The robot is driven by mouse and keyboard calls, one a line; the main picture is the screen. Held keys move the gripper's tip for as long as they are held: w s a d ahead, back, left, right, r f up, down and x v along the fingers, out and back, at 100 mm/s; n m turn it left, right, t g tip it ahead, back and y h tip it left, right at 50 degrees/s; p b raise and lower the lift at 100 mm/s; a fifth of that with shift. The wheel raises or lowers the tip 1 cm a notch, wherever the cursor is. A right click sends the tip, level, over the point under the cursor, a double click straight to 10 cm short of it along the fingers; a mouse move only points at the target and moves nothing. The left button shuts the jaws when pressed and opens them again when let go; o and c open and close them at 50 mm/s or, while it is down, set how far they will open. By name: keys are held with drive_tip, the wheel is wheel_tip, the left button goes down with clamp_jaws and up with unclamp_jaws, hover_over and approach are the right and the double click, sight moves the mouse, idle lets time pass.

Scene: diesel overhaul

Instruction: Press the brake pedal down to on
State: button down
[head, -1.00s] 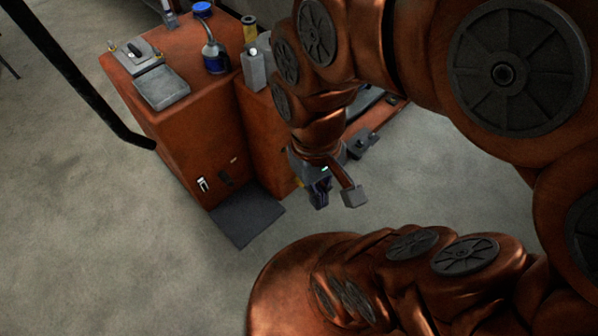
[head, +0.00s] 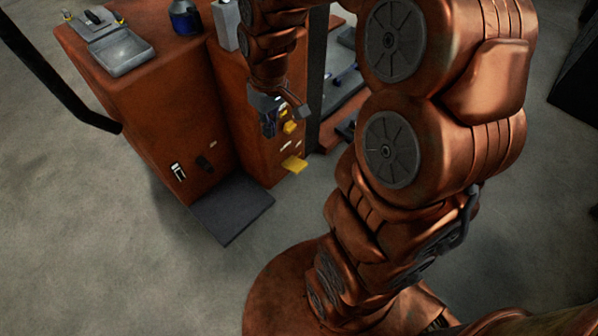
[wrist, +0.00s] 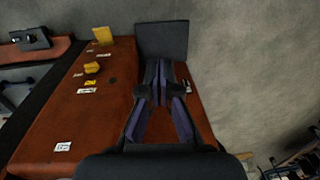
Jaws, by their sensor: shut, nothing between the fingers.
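A yellow pedal-like plate (head: 294,164) juts out low on the front of the orange cabinet; I take it as the brake pedal. In the wrist view it is the flat yellow piece (wrist: 103,36) near the top, with a small label beside it, too small to read. A smaller yellow piece (head: 289,127) sits above it on the same face, and also shows in the wrist view (wrist: 92,68). My gripper (head: 269,131) is shut and empty, in front of the cabinet, up and left of the pedal and apart from it. Its fingers (wrist: 158,75) point down the cabinet face.
A dark plate (head: 231,208) lies on the floor by the cabinet foot. The cabinet's left block (head: 160,110) carries a grey tray (head: 122,52) and a blue container (head: 185,17). An orange-edged grey platform (head: 345,100) stands at the right. The floor in front is clear.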

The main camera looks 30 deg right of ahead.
drive_tip(key=w+d+f+b, duration=0.3)
drive_tip(key=f+b, duration=0.1)
drive_tip(key=f, duration=0.3)
drive_tip(key=w+d+f+t+b, duration=0.1)
drive_tip(key=w+d+f+b, duration=0.25)
drive_tip(key=f, duration=0.25)
drive_tip(key=w+d+f+b, duration=0.2)
drive_tip(key=w+f+b, duration=0.15)
drive_tip(key=f, duration=0.35)
drive_tip(key=b, duration=0.8)
hover_over(298, 166)
drive_tip(key=s, duration=0.2)
wheel_tip(298, 166, down, 18)
drive_tip(key=shift+d+r+t, duration=0.2)
drive_tip(key=shift+d+t, duration=0.1)
drive_tip(key=shift+t, duration=0.1)
drive_tip(key=shift+w, duration=0.1)
drive_tip(key=f+b, duration=0.1)
drive_tip(key=f, duration=0.2)
drive_tip(key=w+f+b, duration=0.1)
drive_tip(key=f, duration=0.2)
drive_tip(key=f+b, duration=0.1)
drive_tip(key=f, duration=0.3)
drive_tip(key=shift+w+a, duration=0.25)
drive_tip(key=shift+d, duration=0.1)
